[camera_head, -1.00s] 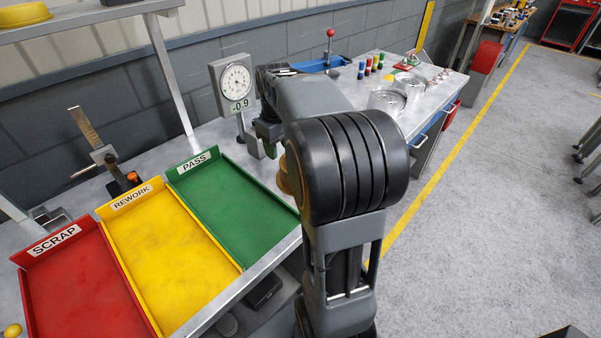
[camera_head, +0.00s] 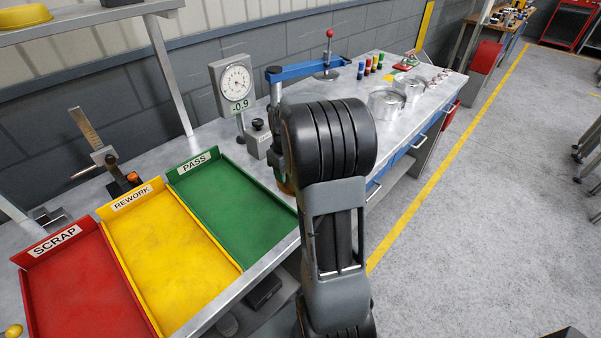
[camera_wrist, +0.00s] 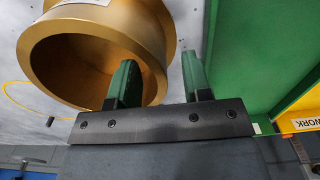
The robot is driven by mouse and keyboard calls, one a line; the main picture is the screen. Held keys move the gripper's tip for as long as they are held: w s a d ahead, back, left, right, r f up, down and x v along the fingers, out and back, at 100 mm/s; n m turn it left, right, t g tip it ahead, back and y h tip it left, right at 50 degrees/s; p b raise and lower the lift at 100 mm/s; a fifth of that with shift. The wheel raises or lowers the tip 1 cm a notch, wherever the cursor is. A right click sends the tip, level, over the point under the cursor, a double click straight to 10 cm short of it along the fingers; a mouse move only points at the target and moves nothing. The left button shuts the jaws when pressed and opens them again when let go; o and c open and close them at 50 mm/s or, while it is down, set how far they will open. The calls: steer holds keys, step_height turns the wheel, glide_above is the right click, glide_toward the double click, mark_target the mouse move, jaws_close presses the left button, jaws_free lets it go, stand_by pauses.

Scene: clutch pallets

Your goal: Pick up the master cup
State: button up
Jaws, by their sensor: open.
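The master cup (camera_wrist: 118,27) is a gold, hollow round piece with a flange, large in the upper left of the wrist view. Its open mouth faces the camera. My gripper (camera_wrist: 158,64) has two green fingers, open and apart. The left finger overlaps the cup's mouth; the right finger is outside the cup, to the right of its wall. I cannot tell whether either touches it. In the head view, my arm hides the gripper and most of the cup; a small gold-brown edge (camera_head: 285,186) shows beside the arm.
The green PASS tray (camera_head: 228,205) is close beside the cup, with the yellow REWORK tray (camera_head: 172,250) and red SCRAP tray (camera_head: 80,285) left of it. A dial gauge (camera_head: 235,82) and a blue-armed press (camera_head: 300,70) stand behind. Metal cups (camera_head: 385,104) are farther right.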

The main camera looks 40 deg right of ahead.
steer(key=shift+f, duration=1.45)
steer(key=shift+c, duration=0.4)
jaws_close()
steer(key=shift+w+r, duration=0.1)
steer(key=shift+r, duration=0.05)
